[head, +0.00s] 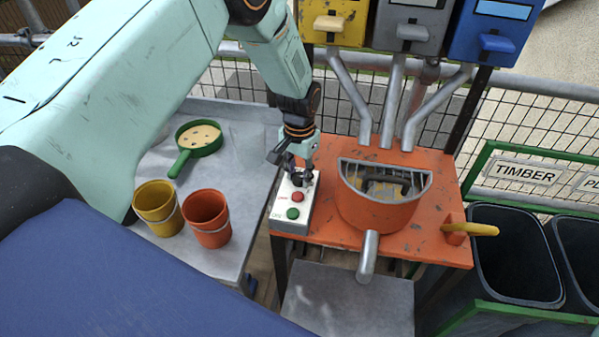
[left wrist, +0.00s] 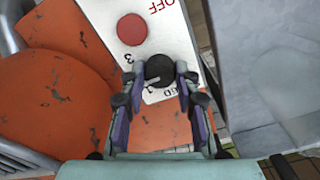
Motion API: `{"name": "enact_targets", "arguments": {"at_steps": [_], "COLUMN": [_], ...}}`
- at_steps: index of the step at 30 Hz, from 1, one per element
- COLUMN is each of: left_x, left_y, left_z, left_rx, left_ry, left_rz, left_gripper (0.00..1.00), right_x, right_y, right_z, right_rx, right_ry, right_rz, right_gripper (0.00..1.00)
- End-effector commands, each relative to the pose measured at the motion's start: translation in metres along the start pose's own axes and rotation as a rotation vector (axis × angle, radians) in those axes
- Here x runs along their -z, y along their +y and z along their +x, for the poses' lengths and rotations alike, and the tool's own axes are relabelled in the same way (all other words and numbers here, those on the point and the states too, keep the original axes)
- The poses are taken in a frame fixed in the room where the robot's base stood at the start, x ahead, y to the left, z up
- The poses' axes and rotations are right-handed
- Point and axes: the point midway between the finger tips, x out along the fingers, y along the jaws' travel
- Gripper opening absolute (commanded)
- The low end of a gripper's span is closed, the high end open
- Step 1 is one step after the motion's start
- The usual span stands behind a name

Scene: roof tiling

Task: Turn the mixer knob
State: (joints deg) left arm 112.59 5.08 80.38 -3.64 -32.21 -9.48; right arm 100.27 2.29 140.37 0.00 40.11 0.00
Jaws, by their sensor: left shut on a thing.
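The mixer knob (left wrist: 159,71) is a round black dial with a pale pointer line, on a white control box (head: 292,211) at the left edge of the orange mixer table. My left gripper (head: 300,171) comes down on the knob from above. In the left wrist view its two fingers (left wrist: 160,82) stand on either side of the knob and are shut on it. The numbers around the dial are partly covered by the fingers. The box also carries a red button (head: 297,197) and a green button (head: 292,213). The orange mixer drum (head: 375,210) stands to the right. My right gripper is not in view.
Yellow (head: 157,206) and orange (head: 206,217) buckets and a green pan (head: 199,138) stand on the grey table to the left. Yellow, grey and blue hoppers with pipes are behind the mixer. A yellow handle (head: 470,229) sticks out at the right, near dark bins (head: 514,255).

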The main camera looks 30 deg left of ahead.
Motion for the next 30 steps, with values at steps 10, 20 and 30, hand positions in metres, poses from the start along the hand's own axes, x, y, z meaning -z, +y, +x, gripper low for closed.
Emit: {"name": "enact_targets", "arguments": {"at_steps": [10,20,30], "left_x": [0.0006,0.0003,0.0006], "left_y": [-0.0005,-0.0004,-0.0003], "left_z": [-0.0015,-0.0007,-0.0050], "left_rx": [0.001,0.000,0.000], "left_ry": [0.001,0.001,0.001], "left_rz": [0.003,0.002,0.002], "left_gripper": [0.00,0.54,0.54], "right_x": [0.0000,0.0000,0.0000], "right_y": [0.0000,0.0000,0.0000], "right_z": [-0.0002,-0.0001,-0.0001], "right_rx": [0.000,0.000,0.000], "right_ry": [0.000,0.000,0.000], "right_rz": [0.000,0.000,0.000], "right_gripper": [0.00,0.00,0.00]}}
